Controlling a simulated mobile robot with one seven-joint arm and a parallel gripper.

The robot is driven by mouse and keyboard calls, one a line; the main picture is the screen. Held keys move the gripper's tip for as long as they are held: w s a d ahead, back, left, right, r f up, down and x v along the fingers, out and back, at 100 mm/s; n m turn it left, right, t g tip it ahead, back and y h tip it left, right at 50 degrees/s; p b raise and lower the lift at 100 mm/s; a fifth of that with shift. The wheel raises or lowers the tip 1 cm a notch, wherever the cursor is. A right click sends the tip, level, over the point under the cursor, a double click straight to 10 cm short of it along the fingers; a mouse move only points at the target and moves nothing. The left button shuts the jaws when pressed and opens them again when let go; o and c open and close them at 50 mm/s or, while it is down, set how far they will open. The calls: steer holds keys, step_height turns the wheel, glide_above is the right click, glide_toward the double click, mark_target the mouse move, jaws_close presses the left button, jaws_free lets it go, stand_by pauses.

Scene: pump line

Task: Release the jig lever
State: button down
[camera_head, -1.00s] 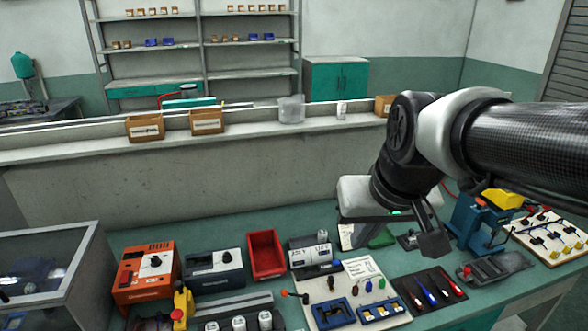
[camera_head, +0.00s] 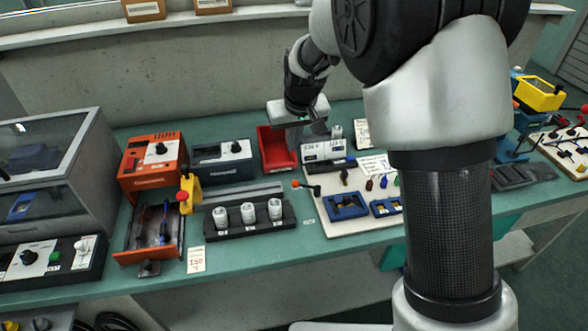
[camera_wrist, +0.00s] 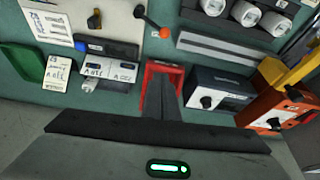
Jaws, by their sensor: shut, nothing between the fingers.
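A yellow toggle clamp with a red knob (camera_head: 184,195) stands beside an orange-sided open fixture (camera_head: 147,245) holding blue and dark parts. A short dark lever with an orange ball knob (camera_head: 297,184) sits at the left edge of the white board; it also shows in the wrist view (camera_wrist: 164,33). No label tells me which of these is the jig lever. My gripper (camera_head: 293,143) is shut and empty, pointing down by the red bin (camera_head: 270,150), behind both levers and touching neither. In the wrist view its grey fingers (camera_wrist: 168,85) overlap the bin.
An orange instrument (camera_head: 153,165) and a dark grey one (camera_head: 222,163) stand left of the bin. A black rack with several white cylinders (camera_head: 249,216) is in front. A clear-lidded case (camera_head: 50,165) is at left. Some green bench top is free at the front.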

mark_target(305, 185)
steer(key=b+x, duration=0.1)
steer(key=x, duration=0.8)
steer(key=shift+f, duration=0.3)
steer(key=s, duration=0.1)
steer(key=s+d+f, duration=0.1)
steer(key=shift+s, duration=0.25)
steer(key=shift+s+d+f, duration=0.1)
steer(key=shift+s+d, duration=0.05)
steer(key=shift+s, duration=0.3)
